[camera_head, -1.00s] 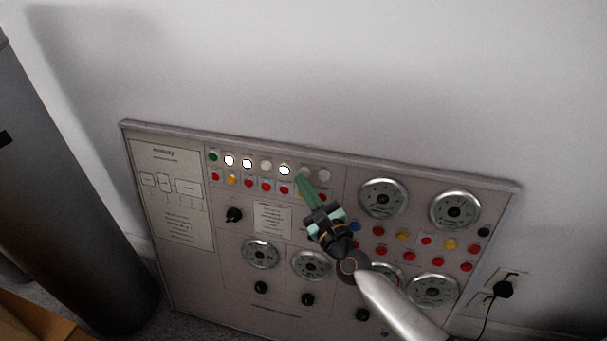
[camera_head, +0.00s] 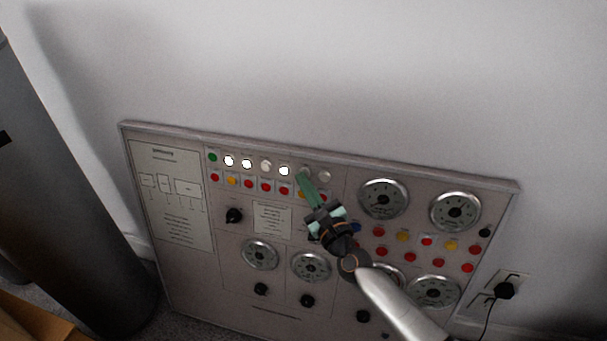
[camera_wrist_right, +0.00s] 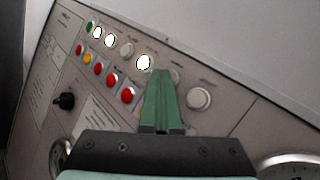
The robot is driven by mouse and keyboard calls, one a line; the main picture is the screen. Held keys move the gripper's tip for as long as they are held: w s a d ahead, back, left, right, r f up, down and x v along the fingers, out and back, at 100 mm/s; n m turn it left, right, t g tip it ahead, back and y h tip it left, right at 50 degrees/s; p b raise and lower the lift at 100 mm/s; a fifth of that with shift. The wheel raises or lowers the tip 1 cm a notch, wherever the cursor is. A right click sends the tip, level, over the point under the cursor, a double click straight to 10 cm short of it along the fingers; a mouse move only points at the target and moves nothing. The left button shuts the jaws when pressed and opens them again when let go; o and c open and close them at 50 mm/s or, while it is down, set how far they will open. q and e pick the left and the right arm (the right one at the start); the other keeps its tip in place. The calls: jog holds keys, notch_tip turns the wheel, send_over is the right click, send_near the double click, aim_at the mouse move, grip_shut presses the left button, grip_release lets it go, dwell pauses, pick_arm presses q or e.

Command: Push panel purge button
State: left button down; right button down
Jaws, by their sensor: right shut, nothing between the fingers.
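The grey control panel (camera_head: 185,290) leans against the wall, with rows of buttons, lamps, knobs and dials. I cannot read which button is labelled purge. My right gripper (camera_head: 304,177) has its green fingers shut and empty, with the tips at the upper button row. In the right wrist view the fingertips (camera_wrist_right: 160,78) overlap a whitish button just right of a lit white lamp (camera_wrist_right: 143,62). An unlit whitish button (camera_wrist_right: 199,98) is to their right. Whether the tips touch the panel cannot be told. The fingers hide part of the red button row below. My left gripper is not in view.
A dark grey cylinder (camera_head: 75,190) stands left of the panel. A black plug (camera_head: 504,290) with a cord sits in a wall socket at the right. Large round dials (camera_head: 383,199) are right of my gripper. The wall (camera_head: 300,70) above the panel is bare.

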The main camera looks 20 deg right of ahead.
jog(key=shift+s, duration=0.1)
jog(key=shift+s+a+r+p, duration=0.15)
jog(key=shift+s+a+p, duration=0.25)
jog(key=shift+s, duration=0.15)
jog(key=s+a, duration=0.1)
jog(key=s+a+p, duration=0.1)
jog(key=s+r, duration=0.1)
jog(key=s, duration=0.1)
jog(key=shift+a+p, duration=0.35)
jog(key=shift+a, duration=0.05)
dwell(0.7)
